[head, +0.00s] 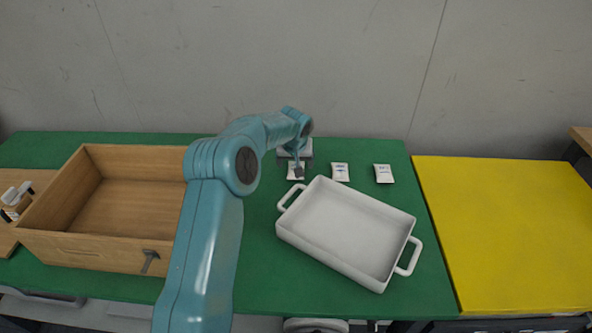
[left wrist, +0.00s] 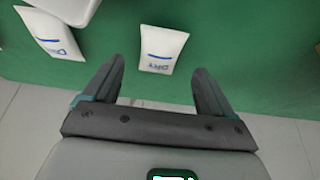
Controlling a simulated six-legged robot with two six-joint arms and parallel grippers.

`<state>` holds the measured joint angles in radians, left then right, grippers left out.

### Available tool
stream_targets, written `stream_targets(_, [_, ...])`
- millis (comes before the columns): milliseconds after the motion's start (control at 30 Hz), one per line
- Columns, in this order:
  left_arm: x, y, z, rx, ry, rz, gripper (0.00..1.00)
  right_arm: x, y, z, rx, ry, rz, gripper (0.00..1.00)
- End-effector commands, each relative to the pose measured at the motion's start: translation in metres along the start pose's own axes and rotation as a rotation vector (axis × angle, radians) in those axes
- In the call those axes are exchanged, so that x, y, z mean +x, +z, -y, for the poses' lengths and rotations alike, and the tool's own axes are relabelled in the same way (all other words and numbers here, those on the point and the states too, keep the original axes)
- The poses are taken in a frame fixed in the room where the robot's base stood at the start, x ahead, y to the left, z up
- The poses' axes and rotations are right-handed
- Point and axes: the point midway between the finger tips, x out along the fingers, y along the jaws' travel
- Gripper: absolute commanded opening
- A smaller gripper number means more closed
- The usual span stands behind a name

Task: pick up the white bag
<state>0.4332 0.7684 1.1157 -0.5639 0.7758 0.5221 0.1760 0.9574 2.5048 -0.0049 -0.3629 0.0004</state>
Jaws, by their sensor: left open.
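Three small white bags with blue print lie in a row on the green table top: a left one (head: 294,172), a middle one (head: 340,172) and a right one (head: 384,173). My left gripper (head: 298,168) is over the left bag and partly hides it. In the left wrist view, this bag (left wrist: 163,48) lies just ahead of the open fingers (left wrist: 158,68), roughly centred between them, and nothing is held. Another white bag (left wrist: 50,33) lies to its left in that view. My right gripper is not in view.
A white two-handled tray (head: 345,232) stands in front of the bags. An open wooden box (head: 130,205) is at the left, partly behind my left arm. A yellow surface (head: 510,235) is at the right. Green table (head: 425,255) is bare beside the tray.

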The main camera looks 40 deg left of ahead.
Motion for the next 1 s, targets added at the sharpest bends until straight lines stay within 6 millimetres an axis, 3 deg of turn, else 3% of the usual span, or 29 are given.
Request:
stream_targets(200, [0.035,0.003,-0.001,-0.002,-0.001,0.002,0.85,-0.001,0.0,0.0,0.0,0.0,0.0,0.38])
stream_targets(500, [0.041,0.002,-0.001,-0.001,-0.001,0.001,0.85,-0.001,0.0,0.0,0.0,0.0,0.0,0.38])
stream_targets(700, [0.041,0.002,-0.001,-0.001,-0.001,0.001,0.24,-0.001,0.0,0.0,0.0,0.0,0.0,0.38])
stream_targets(1000, [0.039,0.001,-0.001,-0.001,0.0,0.0,0.24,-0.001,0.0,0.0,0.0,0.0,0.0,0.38])
